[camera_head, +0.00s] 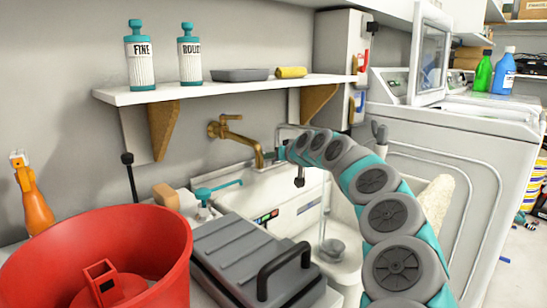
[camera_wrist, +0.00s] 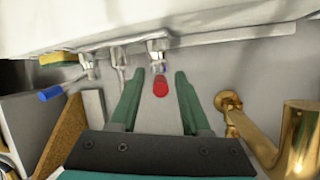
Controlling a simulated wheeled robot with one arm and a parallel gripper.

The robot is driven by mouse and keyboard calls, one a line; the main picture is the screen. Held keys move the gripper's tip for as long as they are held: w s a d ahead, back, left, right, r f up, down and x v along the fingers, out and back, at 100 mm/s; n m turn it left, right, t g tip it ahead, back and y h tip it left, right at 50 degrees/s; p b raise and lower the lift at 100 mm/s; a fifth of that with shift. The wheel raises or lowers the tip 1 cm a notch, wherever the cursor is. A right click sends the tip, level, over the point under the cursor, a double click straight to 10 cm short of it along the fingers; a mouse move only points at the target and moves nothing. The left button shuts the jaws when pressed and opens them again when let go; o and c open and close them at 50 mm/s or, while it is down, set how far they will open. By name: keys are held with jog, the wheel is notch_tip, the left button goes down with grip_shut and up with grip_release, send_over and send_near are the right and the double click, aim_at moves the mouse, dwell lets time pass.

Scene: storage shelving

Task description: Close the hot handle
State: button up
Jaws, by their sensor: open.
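The red hot handle (camera_wrist: 160,86) shows in the wrist view as a short red grip on a metal valve. My gripper (camera_wrist: 157,76) is open, one green finger on each side of the red handle with a visible gap on both sides. A matching blue handle (camera_wrist: 50,93) sits on another valve to the left, outside the fingers. In the camera_head view my arm reaches towards the wall near the brass faucet (camera_head: 230,130), and the area around the gripper is largely hidden by the arm.
The brass faucet also stands close to the right finger in the wrist view (camera_wrist: 231,103). A shelf (camera_head: 225,90) with bottles lies above the arm.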

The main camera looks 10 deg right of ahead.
jog(key=shift+c, duration=0.3)
grip_shut()
dwell(1.1)
